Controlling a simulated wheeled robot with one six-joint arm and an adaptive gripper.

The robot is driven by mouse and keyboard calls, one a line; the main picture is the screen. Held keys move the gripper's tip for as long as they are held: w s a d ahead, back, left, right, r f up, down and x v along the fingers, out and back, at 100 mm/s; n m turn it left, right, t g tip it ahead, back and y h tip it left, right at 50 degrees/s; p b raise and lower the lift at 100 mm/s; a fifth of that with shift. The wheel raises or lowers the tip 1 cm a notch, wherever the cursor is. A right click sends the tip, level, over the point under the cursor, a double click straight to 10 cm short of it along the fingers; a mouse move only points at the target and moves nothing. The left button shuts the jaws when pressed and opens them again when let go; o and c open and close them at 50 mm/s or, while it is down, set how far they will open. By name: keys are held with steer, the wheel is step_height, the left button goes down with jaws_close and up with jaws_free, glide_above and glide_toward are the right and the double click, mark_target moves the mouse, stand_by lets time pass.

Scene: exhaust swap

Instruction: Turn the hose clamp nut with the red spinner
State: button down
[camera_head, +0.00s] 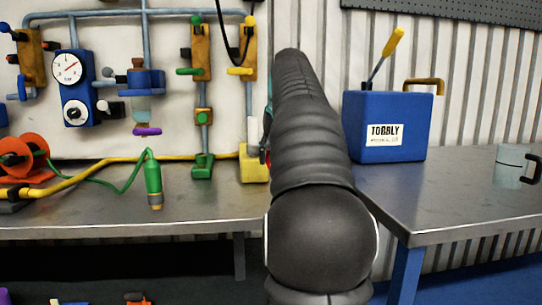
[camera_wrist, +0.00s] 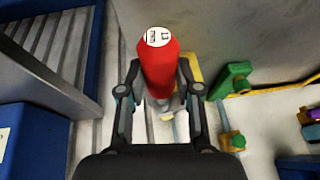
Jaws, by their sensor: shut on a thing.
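The red spinner (camera_wrist: 158,72) is a red cylinder with a round white label on its end, seen in the wrist view. My gripper (camera_wrist: 160,92) is shut on it, with one dark finger on each side. In the head view my arm hides most of the gripper and the spinner; only a thin edge of my gripper (camera_head: 267,118) shows left of the arm. I cannot make out the hose clamp or its nut in either view.
A yellow block (camera_head: 251,166) stands on the metal bench (camera_head: 100,208) just left of my arm.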

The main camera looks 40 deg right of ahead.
stand_by(0.4)
steer(key=t+y, duration=0.2)
steer(key=shift+s+d+f+m+y, duration=0.2)
steer(key=shift+d+m+y, duration=0.1)
steer(key=shift+m+y, duration=0.1)
steer(key=shift+t+y, duration=0.6)
steer(key=shift+y, duration=0.3)
